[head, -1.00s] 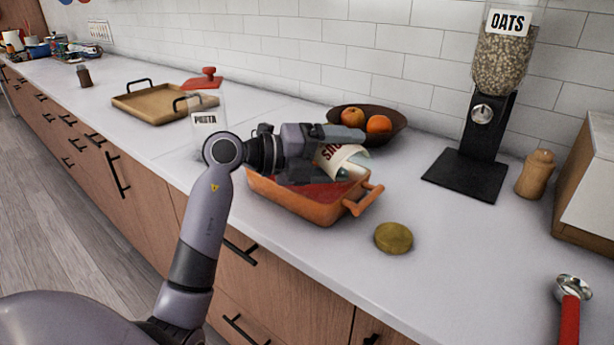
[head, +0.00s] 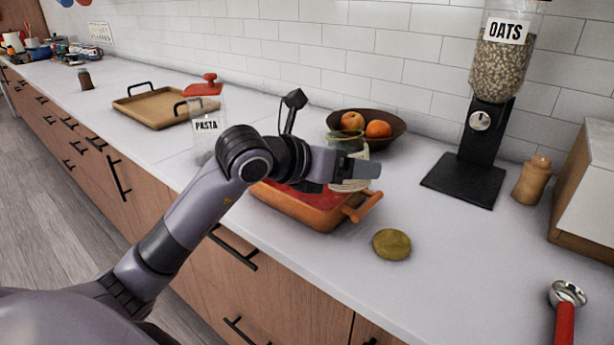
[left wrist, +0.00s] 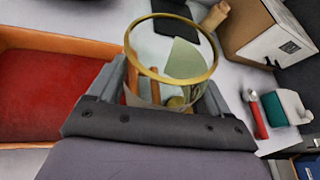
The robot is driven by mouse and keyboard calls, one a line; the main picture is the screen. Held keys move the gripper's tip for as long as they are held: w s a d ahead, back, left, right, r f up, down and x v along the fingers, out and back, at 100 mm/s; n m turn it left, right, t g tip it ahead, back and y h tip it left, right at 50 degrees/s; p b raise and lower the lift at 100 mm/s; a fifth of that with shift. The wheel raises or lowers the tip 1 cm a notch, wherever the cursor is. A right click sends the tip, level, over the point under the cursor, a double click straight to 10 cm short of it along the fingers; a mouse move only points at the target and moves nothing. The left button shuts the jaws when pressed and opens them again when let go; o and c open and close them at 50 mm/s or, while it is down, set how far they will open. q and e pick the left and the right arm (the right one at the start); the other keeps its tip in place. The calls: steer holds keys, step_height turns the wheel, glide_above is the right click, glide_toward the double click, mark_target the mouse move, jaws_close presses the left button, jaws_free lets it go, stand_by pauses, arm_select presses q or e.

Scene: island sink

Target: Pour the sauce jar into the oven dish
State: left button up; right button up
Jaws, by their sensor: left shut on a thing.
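My left gripper (head: 366,169) is shut on the sauce jar (head: 362,151), a clear glass jar with a gold rim and a pale label. The jar is upright or nearly so, above the right part of the oven dish. In the left wrist view, the open jar (left wrist: 181,60) is see-through and no sauce shows inside; its lower part is hidden. The orange oven dish (head: 318,213) sits on the counter, and red sauce (left wrist: 40,95) covers its bottom in the left wrist view. My right gripper is not in view.
A round gold lid (head: 391,244) lies right of the dish. A fruit bowl (head: 392,134) stands behind, a pasta jar (head: 206,126) to the left. An oats dispenser (head: 466,180), pepper mill (head: 532,181) and red-handled scoop (head: 566,310) are on the right. Counter around the lid is clear.

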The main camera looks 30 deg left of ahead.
mark_target(346, 143)
arm_select(q)
steer(key=shift+s+d+f+m+y+b, duration=0.1)
steer(key=shift+d+f+m+y+b, duration=0.2)
steer(key=shift+m+b, duration=0.25)
steer(key=shift+m, duration=0.35)
steer(key=shift+d+r+t+y, duration=0.1)
steer(key=shift+r+t+y, duration=0.05)
steer(key=shift+t+y, duration=0.15)
step_height(346, 143, up, 5)
steer(key=p, duration=0.3)
steer(key=shift+s, duration=0.15)
